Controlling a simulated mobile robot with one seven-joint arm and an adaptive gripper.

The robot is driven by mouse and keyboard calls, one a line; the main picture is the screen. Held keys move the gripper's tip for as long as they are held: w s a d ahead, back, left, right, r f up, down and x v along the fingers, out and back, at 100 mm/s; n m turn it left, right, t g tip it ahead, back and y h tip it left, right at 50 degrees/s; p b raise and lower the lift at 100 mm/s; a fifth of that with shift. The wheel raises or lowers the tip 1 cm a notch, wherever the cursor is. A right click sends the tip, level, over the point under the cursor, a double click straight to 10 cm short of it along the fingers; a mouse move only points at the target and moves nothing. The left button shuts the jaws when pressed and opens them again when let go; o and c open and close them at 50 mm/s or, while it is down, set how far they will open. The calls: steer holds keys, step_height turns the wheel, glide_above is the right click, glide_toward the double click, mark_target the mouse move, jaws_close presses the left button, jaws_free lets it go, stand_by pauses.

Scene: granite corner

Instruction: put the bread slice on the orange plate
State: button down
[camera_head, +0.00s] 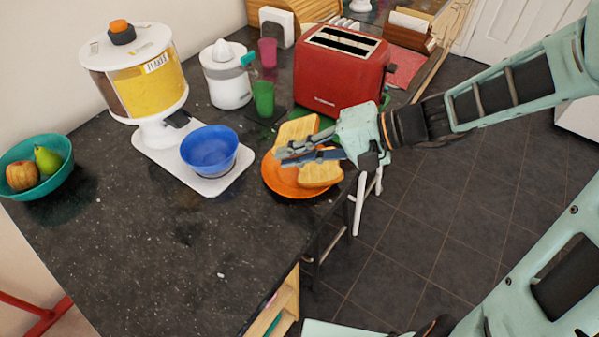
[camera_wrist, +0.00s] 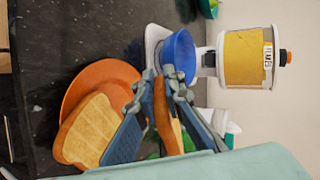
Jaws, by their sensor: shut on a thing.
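The orange plate (camera_head: 272,180) lies on the dark counter near its right edge; it also shows in the wrist view (camera_wrist: 88,80). A bread slice (camera_head: 320,174) rests on the plate, just below my fingers; the wrist view shows its face (camera_wrist: 88,132). My gripper (camera_head: 290,152) is over the plate and shut on another bread slice (camera_head: 297,129). In the wrist view, that held slice (camera_wrist: 162,107) is nearly edge-on between my fingers (camera_wrist: 158,88). The fingers hide part of both slices. I cannot tell whether the held slice touches the plate.
A red toaster (camera_head: 342,72) stands behind the plate. A blue bowl (camera_head: 209,150) sits on the flake dispenser's white base (camera_head: 160,150) to the left. A green cup (camera_head: 263,98) and a juicer (camera_head: 226,85) stand behind. The front counter (camera_head: 150,240) is clear.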

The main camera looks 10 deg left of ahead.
step_height(320, 180, down, 5)
steer(key=b, duration=0.3)
steer(key=shift+r, duration=0.1)
steer(key=c, duration=2.2)
jaws_free()
steer(key=p+v, duration=0.4)
steer(key=v, duration=0.3)
steer(key=shift+d+r, duration=0.15)
steer(key=shift+r, duration=0.05)
steer(key=shift+d, duration=0.35)
